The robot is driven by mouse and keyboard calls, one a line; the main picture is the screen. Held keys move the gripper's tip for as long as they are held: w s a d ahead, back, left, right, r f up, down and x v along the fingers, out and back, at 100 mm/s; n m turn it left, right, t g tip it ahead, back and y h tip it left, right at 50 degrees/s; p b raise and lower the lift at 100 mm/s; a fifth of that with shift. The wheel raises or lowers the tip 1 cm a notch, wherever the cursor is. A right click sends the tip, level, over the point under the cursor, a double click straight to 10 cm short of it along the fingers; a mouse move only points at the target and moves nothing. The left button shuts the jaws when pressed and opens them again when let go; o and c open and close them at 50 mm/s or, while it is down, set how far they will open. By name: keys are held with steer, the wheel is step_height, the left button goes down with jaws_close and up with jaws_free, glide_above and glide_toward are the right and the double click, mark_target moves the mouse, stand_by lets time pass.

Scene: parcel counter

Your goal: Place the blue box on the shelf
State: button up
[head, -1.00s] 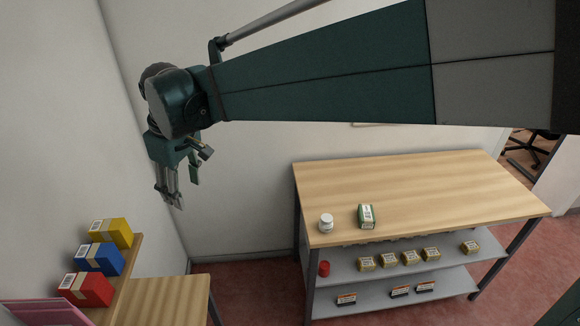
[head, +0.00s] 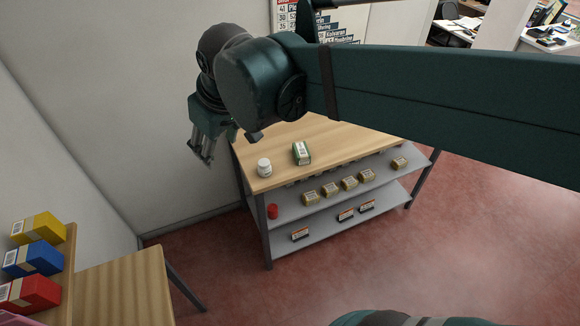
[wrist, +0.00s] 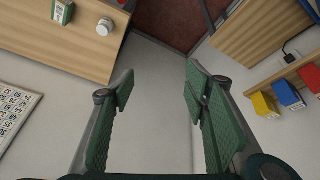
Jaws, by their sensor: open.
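The blue box (head: 36,258) sits between a yellow box (head: 38,227) and a red box (head: 30,293) on a raised wooden ledge at the left in the head view. It also shows in the wrist view (wrist: 287,94) at the right. My gripper (head: 205,152) is open and empty, up in the air near the wall, well away from the blue box. In the wrist view its two fingers (wrist: 160,90) stand apart with only wall and floor between them. A grey shelf unit with a wooden top (head: 345,138) stands in the middle of the head view.
A white bottle (head: 264,168) and a green-white box (head: 301,153) stand on the wooden top. Its upper grey shelf (head: 292,209) holds a red can (head: 272,211) and several small boxes; the lower holds dark boxes. A low wooden table (head: 125,285) is beside the ledge.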

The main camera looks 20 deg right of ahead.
steer(key=s+d+f+m+t, duration=0.1)
steer(key=s+d+f+m, duration=0.1)
steer(key=s+d, duration=0.3)
steer(key=s+d+f+m+t+h, duration=0.1)
steer(key=s+d+f+m, duration=0.2)
steer(key=d, duration=0.7)
steer(key=shift+s+f, duration=0.6)
steer(key=shift+s, duration=0.75)
